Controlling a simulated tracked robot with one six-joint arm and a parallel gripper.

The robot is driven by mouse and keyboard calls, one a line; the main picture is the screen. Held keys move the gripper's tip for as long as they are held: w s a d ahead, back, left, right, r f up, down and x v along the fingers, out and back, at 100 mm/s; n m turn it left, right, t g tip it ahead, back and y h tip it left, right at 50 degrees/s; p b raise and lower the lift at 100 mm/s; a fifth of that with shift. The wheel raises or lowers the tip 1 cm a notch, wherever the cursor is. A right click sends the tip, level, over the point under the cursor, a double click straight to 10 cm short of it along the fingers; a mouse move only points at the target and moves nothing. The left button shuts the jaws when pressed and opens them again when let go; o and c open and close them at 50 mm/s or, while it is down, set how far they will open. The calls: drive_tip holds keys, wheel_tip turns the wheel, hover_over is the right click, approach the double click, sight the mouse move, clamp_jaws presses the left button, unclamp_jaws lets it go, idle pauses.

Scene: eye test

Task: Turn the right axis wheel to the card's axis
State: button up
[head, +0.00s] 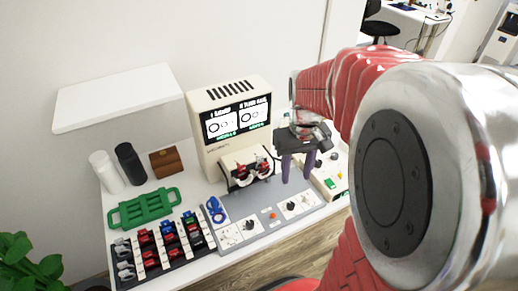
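My gripper (297,179) points down with its two purple fingers apart and nothing visible between them. It is above the back right of the grey control panel (262,227), clear of the dials. The panel has a left white dial plate (231,238) and a right white dial plate (297,208), each with small dark knobs. Which part is the right axis wheel is too small to tell. A black and red twin-lens frame (247,171) stands in front of the beige monitor (205,145). The monitor screen shows two white panels with circles. I cannot make out a card.
A black tray (125,250) of red, blue and grey lens pieces lies front left, with a green rack (145,207) behind it. White and black bottles and a brown box (166,162) stand back left. A shelf (115,97) overhangs.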

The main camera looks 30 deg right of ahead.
sight(291, 205)
drive_tip(key=shift+s+r, duration=0.1)
drive_tip(key=shift+a, duration=0.1)
idle(0.3)
wheel_tip(291, 205, down, 14)
drive_tip(key=shift+r, duration=0.1)
idle(0.6)
drive_tip(key=shift+c, duration=0.6)
clamp_jaws()
